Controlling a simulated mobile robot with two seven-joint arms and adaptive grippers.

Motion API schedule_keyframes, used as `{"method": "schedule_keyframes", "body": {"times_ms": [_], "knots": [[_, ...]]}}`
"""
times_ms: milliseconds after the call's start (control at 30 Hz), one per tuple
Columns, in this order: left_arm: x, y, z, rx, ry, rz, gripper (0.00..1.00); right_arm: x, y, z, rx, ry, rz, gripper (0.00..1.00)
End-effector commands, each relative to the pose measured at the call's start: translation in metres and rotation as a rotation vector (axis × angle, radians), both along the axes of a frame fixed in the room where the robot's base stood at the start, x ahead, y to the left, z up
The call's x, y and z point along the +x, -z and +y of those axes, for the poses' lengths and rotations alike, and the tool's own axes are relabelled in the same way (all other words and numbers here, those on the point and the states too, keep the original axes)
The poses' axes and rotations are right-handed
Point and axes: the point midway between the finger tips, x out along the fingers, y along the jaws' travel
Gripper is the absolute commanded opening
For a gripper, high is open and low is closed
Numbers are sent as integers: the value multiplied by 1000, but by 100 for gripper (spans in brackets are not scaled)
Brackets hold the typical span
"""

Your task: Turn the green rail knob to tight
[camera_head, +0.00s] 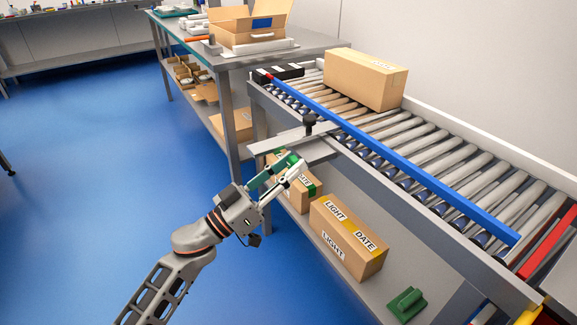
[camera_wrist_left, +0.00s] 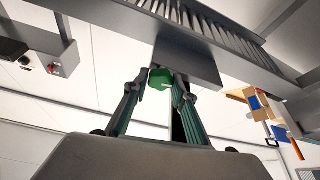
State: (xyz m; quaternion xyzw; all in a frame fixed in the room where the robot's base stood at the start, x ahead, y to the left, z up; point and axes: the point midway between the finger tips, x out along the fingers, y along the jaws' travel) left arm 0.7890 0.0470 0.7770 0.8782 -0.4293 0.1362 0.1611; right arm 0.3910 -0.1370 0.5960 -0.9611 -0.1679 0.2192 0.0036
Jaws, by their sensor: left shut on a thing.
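The green rail knob (camera_wrist_left: 160,78) shows in the left wrist view, under the grey bracket at the conveyor's side, with a pale mark along its lower edge. In the head view a green part of it shows (camera_head: 287,160) just below the bracket plate, mostly covered by my fingers. My left gripper (camera_head: 291,167) reaches up from the lower left and is shut on the knob; in the left wrist view its fingers (camera_wrist_left: 161,82) stand on both sides of it. Which way the knob is turned I cannot tell. My right gripper is not in view.
The roller conveyor (camera_head: 430,152) with a blue rail (camera_head: 400,162) runs along the right; a carton (camera_head: 364,79) sits on it. A black knob (camera_head: 309,123) stands above the bracket plate (camera_head: 290,140). Cartons (camera_head: 347,238) lie on the shelf below. Blue floor is free at left.

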Motion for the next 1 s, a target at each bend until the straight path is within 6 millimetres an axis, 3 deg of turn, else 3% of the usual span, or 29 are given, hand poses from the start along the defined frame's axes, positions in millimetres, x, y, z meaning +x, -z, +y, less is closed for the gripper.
{"method": "schedule_keyframes", "body": {"times_ms": [233, 633, 667, 700, 1000], "knots": [[0, 1, 0, 86, 1, -116, 5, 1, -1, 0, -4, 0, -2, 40], [0, 2, 0, 100, -1, -134, 5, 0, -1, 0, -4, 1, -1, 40], [0, 2, 0, 100, -1, -134, 34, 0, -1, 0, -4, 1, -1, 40], [0, 2, 0, 100, -1, -134, 43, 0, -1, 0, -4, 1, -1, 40], [0, 1, 0, 98, -1, -135, 43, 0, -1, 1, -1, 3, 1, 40]]}}
